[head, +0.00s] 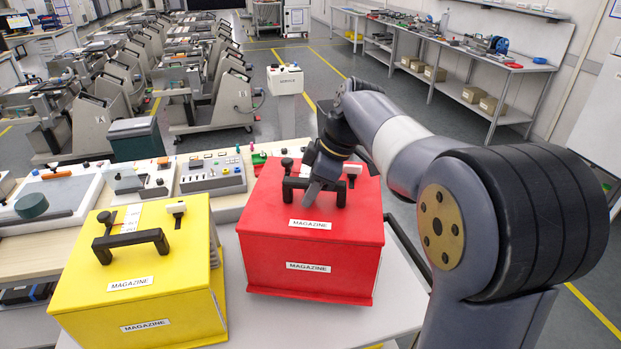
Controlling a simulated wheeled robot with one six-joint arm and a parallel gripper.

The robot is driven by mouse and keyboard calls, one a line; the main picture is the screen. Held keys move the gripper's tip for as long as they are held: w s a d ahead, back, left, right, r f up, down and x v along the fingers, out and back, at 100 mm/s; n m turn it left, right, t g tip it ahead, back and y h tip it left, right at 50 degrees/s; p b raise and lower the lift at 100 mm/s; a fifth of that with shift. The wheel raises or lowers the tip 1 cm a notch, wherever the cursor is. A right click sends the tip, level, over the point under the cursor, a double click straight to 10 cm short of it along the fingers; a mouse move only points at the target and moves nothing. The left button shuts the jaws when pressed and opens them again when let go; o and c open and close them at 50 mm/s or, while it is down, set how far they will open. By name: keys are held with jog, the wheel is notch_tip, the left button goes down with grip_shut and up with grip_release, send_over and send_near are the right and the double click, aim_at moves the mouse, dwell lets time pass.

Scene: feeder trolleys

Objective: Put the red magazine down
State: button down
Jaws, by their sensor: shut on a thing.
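The red magazine (270,251) is a box with a black handle on its lid and white labels reading MAGAZINE. It appears upright over the right part of the light grey table top (397,299). Whether its base touches the surface or hangs just above it, I cannot tell. My gripper (314,192) reaches down from above and is shut on the red magazine's handle. The gripper hides part of the handle and lid. The yellow magazine (182,298) stands to the left, with its own black handle (131,240), apart from the red one.
Behind the magazines runs a bench with control boxes (211,173) and a panel with a green knob (34,206). A grey post (285,100) stands behind the red magazine. Feeder trolleys (205,90) fill the back left. A workbench (460,60) lines the right wall.

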aim_at(312, 205)
jog(key=shift+f+p, duration=0.3)
jog(key=shift+f, duration=1.35)
jog(key=c, duration=1.6)
grip_release()
jog(key=shift+f, duration=0.3)
jog(key=o, duration=0.4)
jog(key=shift+s, duration=0.1)
jog(key=shift+r, duration=0.15)
jog(key=b+v, duration=0.1)
jog(key=v, duration=1.1)
